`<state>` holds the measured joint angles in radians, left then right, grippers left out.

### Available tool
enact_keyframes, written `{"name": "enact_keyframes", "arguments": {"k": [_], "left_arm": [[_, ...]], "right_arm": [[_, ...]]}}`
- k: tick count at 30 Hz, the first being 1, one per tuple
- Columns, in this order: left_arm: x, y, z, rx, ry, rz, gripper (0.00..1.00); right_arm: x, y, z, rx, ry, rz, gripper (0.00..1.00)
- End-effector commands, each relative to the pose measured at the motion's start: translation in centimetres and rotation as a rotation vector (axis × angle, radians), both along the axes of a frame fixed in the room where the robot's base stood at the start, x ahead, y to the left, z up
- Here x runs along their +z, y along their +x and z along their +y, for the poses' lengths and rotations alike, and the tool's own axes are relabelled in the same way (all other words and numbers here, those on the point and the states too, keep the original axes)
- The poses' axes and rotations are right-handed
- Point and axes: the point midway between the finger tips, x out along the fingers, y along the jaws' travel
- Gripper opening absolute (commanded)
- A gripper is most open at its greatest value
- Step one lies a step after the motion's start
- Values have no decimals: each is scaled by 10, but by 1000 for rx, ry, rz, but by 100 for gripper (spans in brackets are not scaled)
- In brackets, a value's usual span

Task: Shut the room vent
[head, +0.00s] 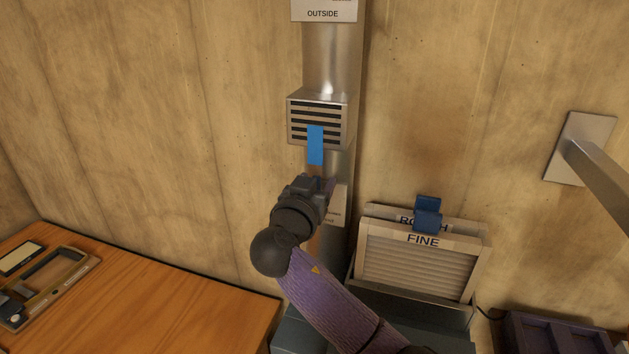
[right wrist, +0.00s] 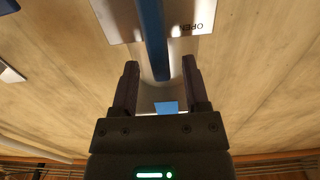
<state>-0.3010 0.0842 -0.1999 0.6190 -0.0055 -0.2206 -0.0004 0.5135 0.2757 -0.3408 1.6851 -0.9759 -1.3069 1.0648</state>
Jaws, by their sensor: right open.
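A metal vent box (head: 303,120) with dark gaps between its slats sits on a vertical steel duct (head: 332,55). A blue handle (head: 315,145) hangs down over the front of the vent. My right gripper (head: 319,183) is just below the handle, open and empty. In the right wrist view, my right gripper (right wrist: 160,68) has its fingers spread, with a blue bar (right wrist: 153,35) appearing between or beyond them; I see no contact. A pale plate (right wrist: 120,22) there reads OPEN, upside down. A small blue patch (right wrist: 166,107) shows near the palm. My left gripper is out of view.
An OUTSIDE sign (head: 323,13) is higher on the duct. Filter panels marked ROUGH and FINE (head: 415,268) stand at lower right with a blue clip (head: 427,214). A wooden table (head: 170,305) is at lower left. A metal arm (head: 598,172) juts from the wall at right.

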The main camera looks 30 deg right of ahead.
Motion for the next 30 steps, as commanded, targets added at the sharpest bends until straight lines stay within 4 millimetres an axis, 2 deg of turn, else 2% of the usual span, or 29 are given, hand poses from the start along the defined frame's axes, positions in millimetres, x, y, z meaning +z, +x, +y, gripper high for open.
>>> {"name": "enact_keyframes", "arguments": {"k": [5, 12, 14, 30], "left_arm": [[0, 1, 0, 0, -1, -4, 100], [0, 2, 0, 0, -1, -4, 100], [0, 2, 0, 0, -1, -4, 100], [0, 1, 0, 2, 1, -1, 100]], "right_arm": [[0, 0, 0, 0, 1, 1, 59], [-1, 0, 0, 0, 0, 1, 10], [-1, 0, 0, 0, 0, 1, 0], [-1, 0, 0, 0, 1, 2, 0]]}}
